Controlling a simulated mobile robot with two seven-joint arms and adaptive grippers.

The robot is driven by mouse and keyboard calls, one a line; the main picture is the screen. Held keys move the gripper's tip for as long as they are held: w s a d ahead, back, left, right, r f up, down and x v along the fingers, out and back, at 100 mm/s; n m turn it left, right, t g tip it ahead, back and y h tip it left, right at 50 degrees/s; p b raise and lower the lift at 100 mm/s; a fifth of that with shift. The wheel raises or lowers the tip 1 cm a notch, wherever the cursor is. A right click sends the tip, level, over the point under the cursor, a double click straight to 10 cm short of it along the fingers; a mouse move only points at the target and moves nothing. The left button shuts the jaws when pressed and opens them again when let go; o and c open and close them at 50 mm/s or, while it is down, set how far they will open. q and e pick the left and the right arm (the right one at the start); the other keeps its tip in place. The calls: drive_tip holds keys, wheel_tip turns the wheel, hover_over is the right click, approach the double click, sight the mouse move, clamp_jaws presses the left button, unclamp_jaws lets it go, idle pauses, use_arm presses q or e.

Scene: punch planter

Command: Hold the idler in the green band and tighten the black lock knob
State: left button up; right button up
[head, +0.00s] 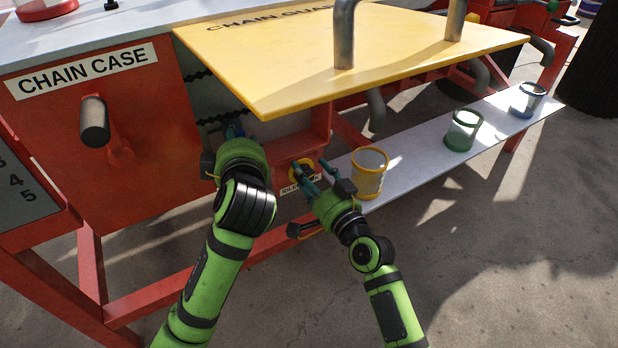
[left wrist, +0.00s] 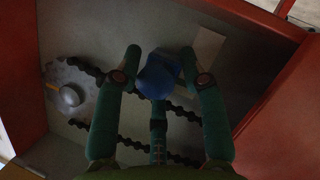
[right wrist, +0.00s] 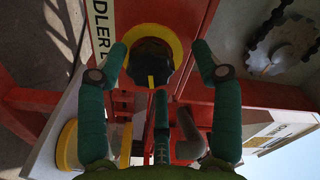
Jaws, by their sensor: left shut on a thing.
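The idler shows as a blue block (left wrist: 160,75) in the left wrist view, in front of a dark chain (left wrist: 180,110). My left gripper (head: 234,132) reaches under the yellow guard; in its wrist view its fingers (left wrist: 161,62) are shut on the blue idler. No green band can be made out. The black lock knob (right wrist: 150,64) sits in a yellow ring (right wrist: 174,40) on the red frame, beside a white label reading "IDLER". My right gripper (right wrist: 159,48) is open, its fingertips apart on either side of the knob; in the head view it (head: 311,167) is below the guard.
The red chain case (head: 150,150) with a dark handle (head: 94,120) stands left. A shelf (head: 420,165) at right carries yellow (head: 369,175), green (head: 463,131) and blue (head: 527,100) cups.

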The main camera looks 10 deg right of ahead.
drive_tip(key=shift+f, duration=0.2)
drive_tip(key=v, duration=1.2)
drive_tip(key=v, duration=1.2)
drive_tip(key=shift+r, duration=0.15)
